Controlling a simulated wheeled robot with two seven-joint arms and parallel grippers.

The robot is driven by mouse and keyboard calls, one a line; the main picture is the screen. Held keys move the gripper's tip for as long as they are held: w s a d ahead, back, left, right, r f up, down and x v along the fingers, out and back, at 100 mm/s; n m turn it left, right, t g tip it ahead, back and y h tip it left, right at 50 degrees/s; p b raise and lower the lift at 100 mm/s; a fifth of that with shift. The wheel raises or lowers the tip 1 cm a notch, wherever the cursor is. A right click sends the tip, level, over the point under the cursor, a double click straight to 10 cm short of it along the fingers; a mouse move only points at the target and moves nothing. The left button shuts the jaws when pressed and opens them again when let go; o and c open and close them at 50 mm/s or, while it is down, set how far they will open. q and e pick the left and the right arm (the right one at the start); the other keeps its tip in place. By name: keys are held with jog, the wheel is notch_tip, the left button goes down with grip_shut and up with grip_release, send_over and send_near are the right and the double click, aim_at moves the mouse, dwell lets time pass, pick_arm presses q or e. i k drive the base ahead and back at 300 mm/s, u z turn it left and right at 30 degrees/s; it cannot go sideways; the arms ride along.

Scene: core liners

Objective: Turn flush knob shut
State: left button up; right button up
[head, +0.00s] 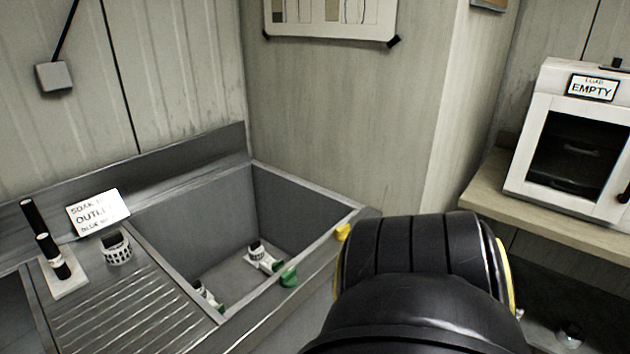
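A green knob (289,276) sits on the front rim of the grey sink (318,248). A yellow knob (342,232) is farther right along the same rim, close beside my black arm, which may cover part of it. No label shows which one is the flush knob, and I cannot tell how far either is turned. My arm fills the lower middle right of the head view and hides what lies behind it. Neither gripper can be seen.
In the basin lie white fittings (262,257) with dark tops. A white cabinet marked EMPTY (540,150) stands on a wooden shelf (550,215) at right.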

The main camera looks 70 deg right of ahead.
aim_at(289, 280)
jog(key=k, duration=0.55)
jog(key=z, duration=0.7)
